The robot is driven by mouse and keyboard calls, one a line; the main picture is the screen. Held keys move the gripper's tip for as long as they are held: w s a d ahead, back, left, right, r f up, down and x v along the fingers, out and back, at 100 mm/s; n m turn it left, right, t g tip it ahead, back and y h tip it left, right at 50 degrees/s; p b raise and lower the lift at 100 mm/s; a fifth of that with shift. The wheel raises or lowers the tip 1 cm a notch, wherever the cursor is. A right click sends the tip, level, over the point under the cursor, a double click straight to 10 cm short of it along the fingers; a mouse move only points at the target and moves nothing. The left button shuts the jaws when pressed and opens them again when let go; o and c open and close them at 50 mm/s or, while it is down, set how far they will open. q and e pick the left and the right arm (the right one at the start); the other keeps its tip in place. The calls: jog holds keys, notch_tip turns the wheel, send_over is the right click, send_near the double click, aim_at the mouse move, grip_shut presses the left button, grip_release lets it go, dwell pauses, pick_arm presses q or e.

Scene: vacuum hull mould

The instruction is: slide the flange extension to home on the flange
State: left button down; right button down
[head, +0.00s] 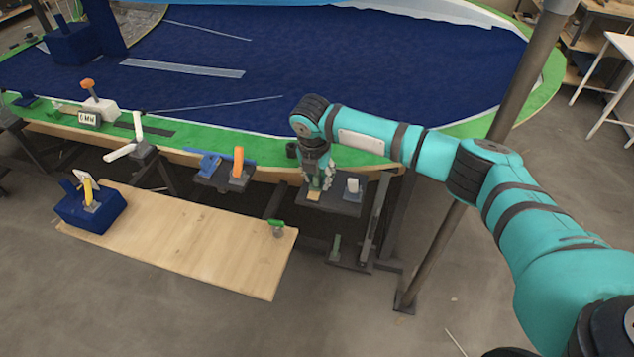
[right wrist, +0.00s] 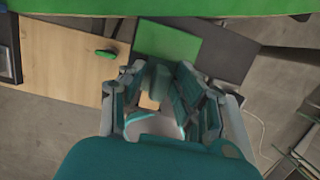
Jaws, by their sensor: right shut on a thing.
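The green flange (head: 215,136) runs along the near edge of the blue mould. It also crosses the top of the right wrist view (right wrist: 200,8). A flat green plate, which looks like the flange extension (right wrist: 168,42), lies just below the flange there. My right gripper (head: 317,185) is low in front of the flange, above a dark shelf. Its fingers show in the right wrist view (right wrist: 158,88), close together around a green block that seems part of the extension. The fingers hide much of the grip. My left gripper is out of view.
The dark shelf (head: 340,207) holds a small white-topped item (head: 352,187). A wooden board (head: 185,235) stands to the left, with a green-handled tool (head: 277,228) at its right end. A metal post (head: 470,170) rises to the right of the shelf.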

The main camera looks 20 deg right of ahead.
jog(key=shift+w+d, duration=0.35)
jog(key=shift+w, duration=0.35)
jog(key=shift+w+d, duration=0.15)
jog(key=shift+w, duration=0.05)
jog(key=c, duration=1.2)
grip_release()
jog(key=p+v, duration=0.8)
jog(key=p, duration=0.1)
jog(key=shift+p, duration=0.3)
jog(key=shift+s, duration=0.1)
